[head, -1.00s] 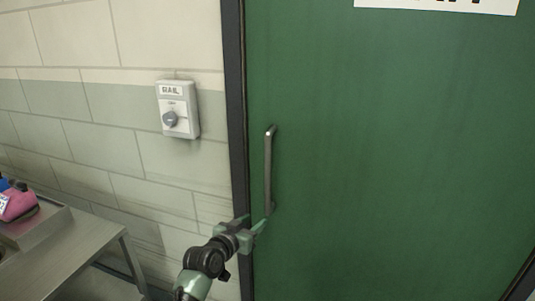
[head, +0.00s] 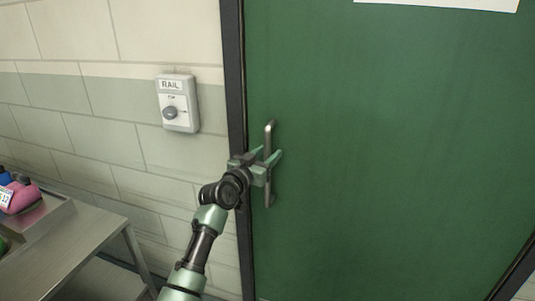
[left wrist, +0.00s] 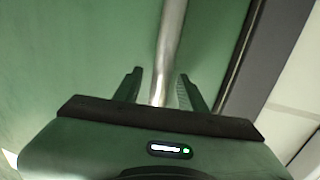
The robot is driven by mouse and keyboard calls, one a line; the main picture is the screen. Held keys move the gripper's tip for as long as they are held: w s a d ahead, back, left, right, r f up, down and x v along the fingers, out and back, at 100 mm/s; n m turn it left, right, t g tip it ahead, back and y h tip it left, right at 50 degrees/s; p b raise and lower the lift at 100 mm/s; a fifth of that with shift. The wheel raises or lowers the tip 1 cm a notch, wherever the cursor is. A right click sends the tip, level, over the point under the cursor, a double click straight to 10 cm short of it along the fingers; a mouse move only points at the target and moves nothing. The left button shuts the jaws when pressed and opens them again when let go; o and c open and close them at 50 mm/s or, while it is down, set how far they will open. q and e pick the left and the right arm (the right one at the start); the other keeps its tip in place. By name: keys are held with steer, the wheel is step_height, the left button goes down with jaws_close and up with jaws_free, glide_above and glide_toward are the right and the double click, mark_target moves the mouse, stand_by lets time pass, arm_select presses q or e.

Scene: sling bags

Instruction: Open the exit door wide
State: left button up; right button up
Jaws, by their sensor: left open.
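The exit door (head: 390,170) is green and stands closed in its dark frame in the head view. A vertical metal bar handle (head: 269,132) is on its left side. My left gripper (head: 268,156) is open at the middle of the handle. In the left wrist view the handle (left wrist: 169,45) runs down between the two open fingers (left wrist: 158,88), with a gap visible on each side. My right gripper is in neither view.
A grey switch box (head: 178,103) marked RAIL, with a round knob, is on the block wall left of the door frame (head: 234,90). A metal table (head: 95,235) with a pink bag (head: 20,197) on it stands at the lower left. A white sign is cut off at the top of the door.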

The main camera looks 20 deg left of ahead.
arm_select(q)
jaws_close()
stand_by(1.4)
